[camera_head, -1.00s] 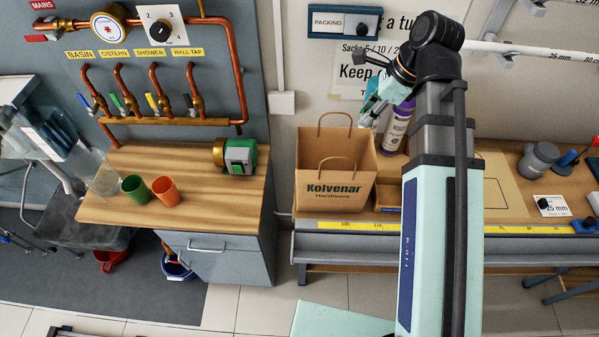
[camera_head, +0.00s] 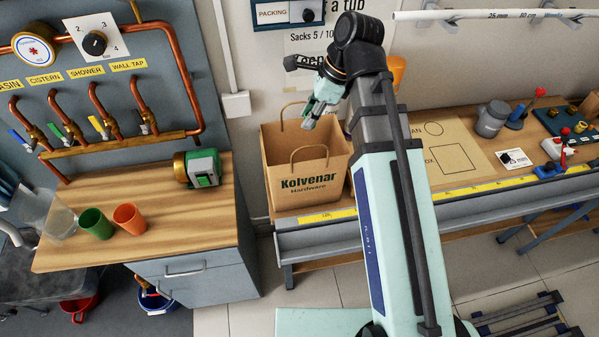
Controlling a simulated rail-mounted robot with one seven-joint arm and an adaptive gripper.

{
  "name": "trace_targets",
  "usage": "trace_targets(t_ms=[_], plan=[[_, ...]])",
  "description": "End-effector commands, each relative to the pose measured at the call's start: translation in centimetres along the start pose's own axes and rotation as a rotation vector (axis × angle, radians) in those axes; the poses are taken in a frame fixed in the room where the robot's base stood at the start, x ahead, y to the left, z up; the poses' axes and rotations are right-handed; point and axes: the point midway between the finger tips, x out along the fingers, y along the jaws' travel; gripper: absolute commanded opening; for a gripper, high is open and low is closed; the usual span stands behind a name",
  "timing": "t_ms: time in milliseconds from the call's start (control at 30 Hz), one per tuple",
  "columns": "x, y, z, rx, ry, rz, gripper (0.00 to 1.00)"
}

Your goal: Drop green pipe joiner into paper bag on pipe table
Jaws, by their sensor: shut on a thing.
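The brown paper bag (camera_head: 292,185), printed "Kolvenar Hardware", stands upright and open-topped at the left end of the pipe table (camera_head: 380,203). My gripper (camera_head: 310,115) is at the bag's mouth in the picture, near its back rim and handles; its exact height above the bag cannot be told. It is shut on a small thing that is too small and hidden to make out. I cannot pick out a green pipe joiner anywhere in view.
My arm crosses the table right of the bag. An orange-topped thing (camera_head: 397,70) shows partly behind it. Green (camera_head: 96,224) and orange (camera_head: 129,218) cups stand on the left bench (camera_head: 140,250).

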Motion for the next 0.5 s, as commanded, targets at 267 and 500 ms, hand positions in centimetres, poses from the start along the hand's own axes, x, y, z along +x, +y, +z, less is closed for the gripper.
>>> trace_targets(t_ms=[267,500], plan=[[0.72,0.01,-0.3,0.0,0.0,0.0,0.15],[0.68,0.01,-0.28,0.0,0.0,0.0,0.58]])
